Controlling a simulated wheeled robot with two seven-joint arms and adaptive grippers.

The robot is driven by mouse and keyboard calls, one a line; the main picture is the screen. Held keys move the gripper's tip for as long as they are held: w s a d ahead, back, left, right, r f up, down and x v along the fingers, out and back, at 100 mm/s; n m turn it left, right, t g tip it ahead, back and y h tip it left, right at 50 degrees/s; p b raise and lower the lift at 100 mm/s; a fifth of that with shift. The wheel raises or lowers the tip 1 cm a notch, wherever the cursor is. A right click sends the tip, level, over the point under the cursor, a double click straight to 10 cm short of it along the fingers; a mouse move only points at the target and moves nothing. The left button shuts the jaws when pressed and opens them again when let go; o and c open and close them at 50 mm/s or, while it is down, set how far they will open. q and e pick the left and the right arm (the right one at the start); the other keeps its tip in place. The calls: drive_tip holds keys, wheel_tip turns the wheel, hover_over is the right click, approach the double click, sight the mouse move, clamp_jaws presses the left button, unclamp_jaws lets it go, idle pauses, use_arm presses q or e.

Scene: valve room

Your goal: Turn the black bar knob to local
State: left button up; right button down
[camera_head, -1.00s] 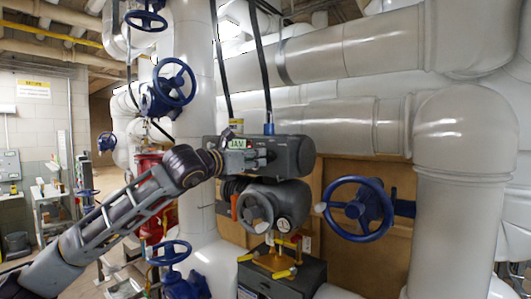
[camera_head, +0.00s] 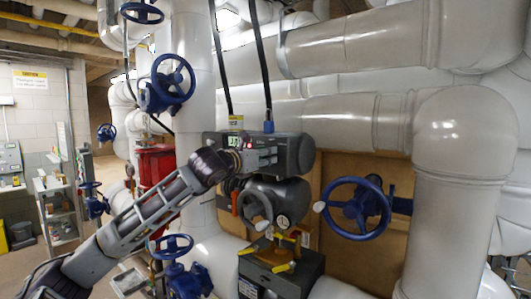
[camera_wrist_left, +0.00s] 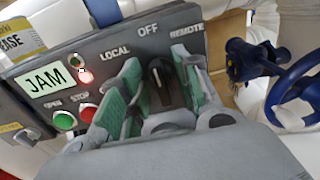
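The black bar knob (camera_wrist_left: 158,76) is on the grey control panel (camera_wrist_left: 80,52), below the labels LOCAL, OFF and REMOTE. Its bar points up, roughly toward OFF. My left gripper (camera_wrist_left: 160,68) is open, with one green-padded finger on each side of the knob. A gap shows between the knob and each finger; I cannot tell whether they touch lower down. In the head view my left gripper (camera_head: 256,160) is at the front of the grey actuator housing (camera_head: 292,152), where it hides the knob. My right gripper is not in view.
A blue handwheel (camera_head: 357,208) is right of the housing. A grey handwheel (camera_head: 256,208) is below.

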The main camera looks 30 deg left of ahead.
use_arm(q)
drive_tip(key=shift+w, duration=0.15)
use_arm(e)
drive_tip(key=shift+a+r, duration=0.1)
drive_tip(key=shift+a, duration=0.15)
use_arm(q)
clamp_jaws()
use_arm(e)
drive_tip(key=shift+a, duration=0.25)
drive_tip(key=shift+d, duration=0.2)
